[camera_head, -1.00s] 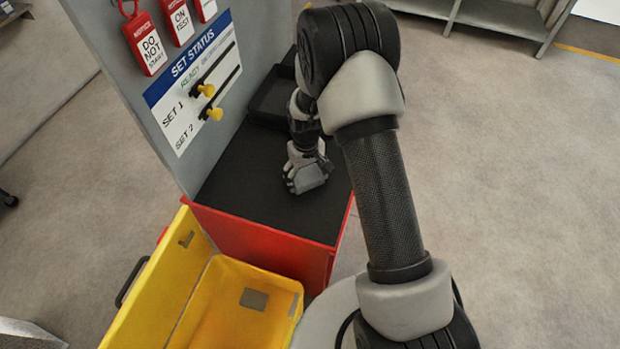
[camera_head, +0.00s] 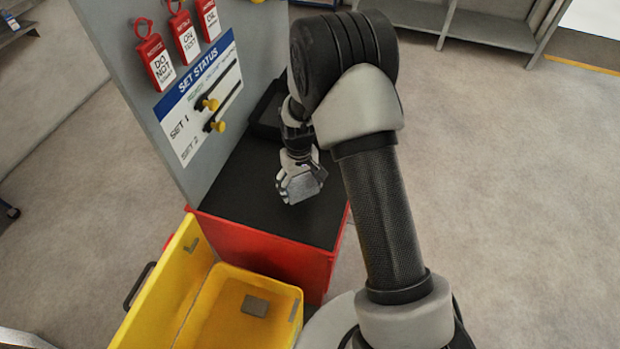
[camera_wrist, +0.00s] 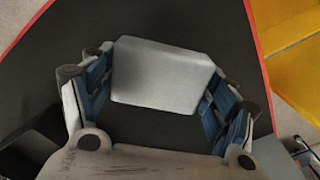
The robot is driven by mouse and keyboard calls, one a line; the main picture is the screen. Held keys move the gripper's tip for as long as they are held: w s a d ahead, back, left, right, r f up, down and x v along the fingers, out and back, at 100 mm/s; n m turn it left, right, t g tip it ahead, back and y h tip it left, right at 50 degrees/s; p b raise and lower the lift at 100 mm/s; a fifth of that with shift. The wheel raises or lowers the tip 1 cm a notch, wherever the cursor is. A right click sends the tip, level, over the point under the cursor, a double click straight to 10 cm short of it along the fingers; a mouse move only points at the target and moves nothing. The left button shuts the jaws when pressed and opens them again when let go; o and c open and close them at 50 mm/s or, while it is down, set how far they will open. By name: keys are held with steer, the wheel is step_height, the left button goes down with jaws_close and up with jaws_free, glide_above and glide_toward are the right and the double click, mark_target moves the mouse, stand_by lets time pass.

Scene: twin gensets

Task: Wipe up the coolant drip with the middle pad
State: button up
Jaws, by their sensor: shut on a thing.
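My gripper (camera_wrist: 160,88) is shut on a pale grey pad (camera_wrist: 165,75), which sits between its two blue-lined fingers in the wrist view. In the head view my gripper (camera_head: 300,182) is over the black top of a red cart, with the grey pad (camera_head: 303,187) at its end. I cannot tell whether the pad touches the top. Another grey pad (camera_head: 255,306) lies in a yellow bin at the lower left. I see no coolant drip in either view.
The yellow bin (camera_head: 290,320) stands in front. A dark tray (camera_head: 268,118) is behind my gripper. Floor is open at right.

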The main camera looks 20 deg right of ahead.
steer(key=shift+r+p, duration=0.65)
steer(key=shift+r, duration=0.65)
